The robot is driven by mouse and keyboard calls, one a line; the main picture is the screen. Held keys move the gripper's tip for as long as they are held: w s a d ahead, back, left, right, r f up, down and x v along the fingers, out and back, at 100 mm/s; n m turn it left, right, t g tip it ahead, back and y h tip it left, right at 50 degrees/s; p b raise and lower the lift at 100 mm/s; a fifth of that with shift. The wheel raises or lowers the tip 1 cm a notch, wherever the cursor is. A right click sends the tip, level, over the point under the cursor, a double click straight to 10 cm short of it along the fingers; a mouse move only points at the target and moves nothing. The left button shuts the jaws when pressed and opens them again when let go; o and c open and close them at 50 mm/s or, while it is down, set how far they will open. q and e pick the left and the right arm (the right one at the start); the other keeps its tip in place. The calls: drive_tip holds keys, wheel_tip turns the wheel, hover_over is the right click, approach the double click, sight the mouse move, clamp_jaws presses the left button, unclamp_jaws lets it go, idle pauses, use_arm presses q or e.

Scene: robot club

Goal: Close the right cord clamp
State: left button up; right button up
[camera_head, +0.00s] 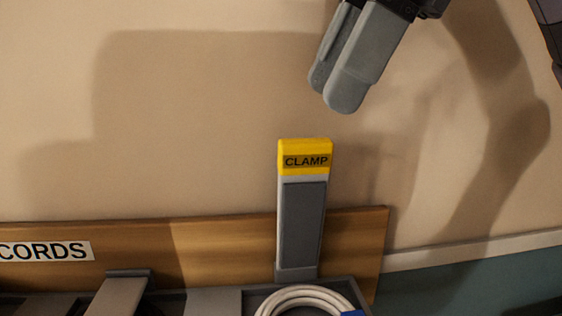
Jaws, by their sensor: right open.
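The right cord clamp (303,226) stands upright in the head view, a grey lever with a yellow tip (305,157) labelled CLAMP. It is raised behind a coil of white cord (305,298). My right gripper (334,92) is above the yellow tip and slightly to its right, apart from it. It is open and empty, with its two grey fingers pointing down and left. The fingers overlap in this view. My left gripper is not in view.
A wooden board (220,250) with a CORDS label (45,251) runs behind the clamp. Grey parts of the rack (125,294) show at the bottom left. The beige wall (200,120) is behind. The space left of the clamp is clear.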

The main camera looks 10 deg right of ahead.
sight(308, 140)
drive_tip(key=shift+b+x, duration=0.6)
drive_tip(key=shift+x, duration=2.95)
drive_tip(key=shift+d, duration=0.1)
drive_tip(key=shift+c, duration=0.3)
clamp_jaws()
